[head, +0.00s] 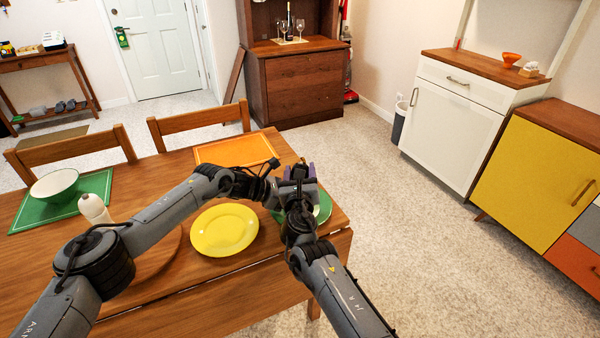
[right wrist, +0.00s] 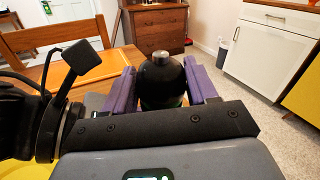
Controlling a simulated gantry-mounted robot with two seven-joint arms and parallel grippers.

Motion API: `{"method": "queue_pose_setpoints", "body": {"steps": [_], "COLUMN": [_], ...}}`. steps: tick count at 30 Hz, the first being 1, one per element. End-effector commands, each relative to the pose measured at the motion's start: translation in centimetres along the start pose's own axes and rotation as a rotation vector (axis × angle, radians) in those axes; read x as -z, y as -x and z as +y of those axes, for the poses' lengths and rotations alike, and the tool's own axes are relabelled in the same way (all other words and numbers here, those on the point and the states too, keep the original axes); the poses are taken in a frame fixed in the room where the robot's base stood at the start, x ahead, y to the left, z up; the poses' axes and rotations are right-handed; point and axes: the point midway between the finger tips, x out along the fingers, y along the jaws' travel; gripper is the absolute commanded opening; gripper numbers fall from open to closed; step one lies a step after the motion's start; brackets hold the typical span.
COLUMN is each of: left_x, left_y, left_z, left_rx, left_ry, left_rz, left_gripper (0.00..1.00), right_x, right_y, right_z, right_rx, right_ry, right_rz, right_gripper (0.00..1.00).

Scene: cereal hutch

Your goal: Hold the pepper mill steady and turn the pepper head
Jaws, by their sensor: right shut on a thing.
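The pepper mill (right wrist: 162,80) shows in the right wrist view as a dark rounded head with a silver knob on top. It stands upright between the two purple fingers of my right gripper (right wrist: 163,76), which is shut on this head. In the head view my right gripper (head: 300,172) is over the table's right end, and the mill is mostly hidden there by the arms. My left gripper (head: 273,190) is close beside it, coming in from the left. Its fingers and the lower mill body are hidden, so its grip does not show.
An orange placemat (head: 236,149) lies behind. A white shaker-like object (head: 94,208) and a white bowl (head: 54,184) are at left. The wooden table (head: 165,172) ends just right of the grippers.

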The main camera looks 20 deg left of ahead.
Motion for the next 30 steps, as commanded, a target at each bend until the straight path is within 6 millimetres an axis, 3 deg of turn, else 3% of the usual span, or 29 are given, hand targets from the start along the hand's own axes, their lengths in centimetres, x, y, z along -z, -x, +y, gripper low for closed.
{"method": "queue_pose_setpoints", "body": {"steps": [2, 3, 6, 22, 30], "left_x": [0.0, 0.0, 0.0, 0.0, 0.0], "left_y": [0.0, 0.0, 0.0, 0.0, 0.0], "left_z": [0.0, 0.0, 0.0, 0.0, 0.0], "left_rx": [0.0, 0.0, 0.0, 0.0, -0.001], "left_ry": [0.0, 0.0, 0.0, 0.0, 0.0], "left_rz": [0.0, 0.0, 0.0, 0.0, 0.0], "left_gripper": [0.37, 0.37, 0.37, 0.37, 0.37], "right_x": [0.0, 0.0, 0.0, 0.0, 0.0], "right_y": [0.0, 0.0, 0.0, 0.3, 1.8], "right_z": [0.0, 0.0, 0.0, 0.0, 0.0], "right_rx": [0.0, 0.0, 0.0, 0.0, -0.002], "right_ry": [0.0, 0.0, 0.0, -0.001, 0.0], "right_rz": [0.0, 0.0, 0.0, -0.001, -0.004], "right_gripper": [0.27, 0.62, 0.77, 0.79, 0.79]}}
